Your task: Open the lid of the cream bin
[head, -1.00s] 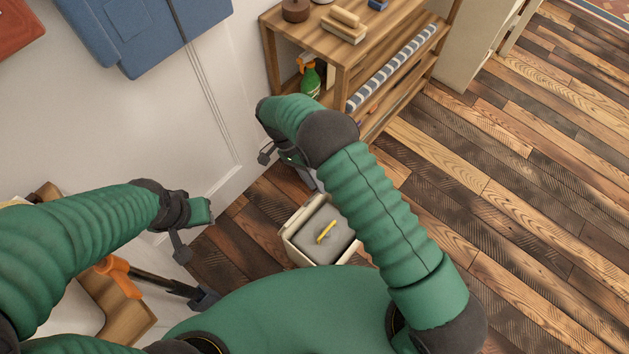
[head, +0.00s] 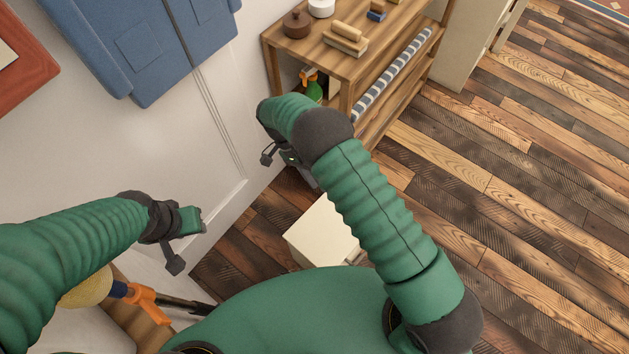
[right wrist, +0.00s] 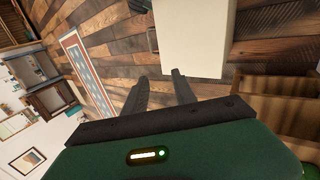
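The cream bin (head: 322,235) stands on the floor at the middle of the head view, partly behind my right arm. A plain, flat cream face shows on top, and no inside is visible. In the right wrist view the bin (right wrist: 190,35) is a pale block just beyond the fingers. My right gripper (right wrist: 159,80) has its two fingers apart with nothing between them; I cannot tell whether they touch the bin. My left gripper (head: 190,243) is open and empty by the white wall, left of the bin.
A wooden shelf unit (head: 345,65) stands behind the bin, with a green spray bottle (head: 312,86) on it. Blue clothing (head: 150,45) hangs on the wall. An orange-handled tool (head: 145,298) is below my left arm. The plank floor (head: 500,200) at right is clear.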

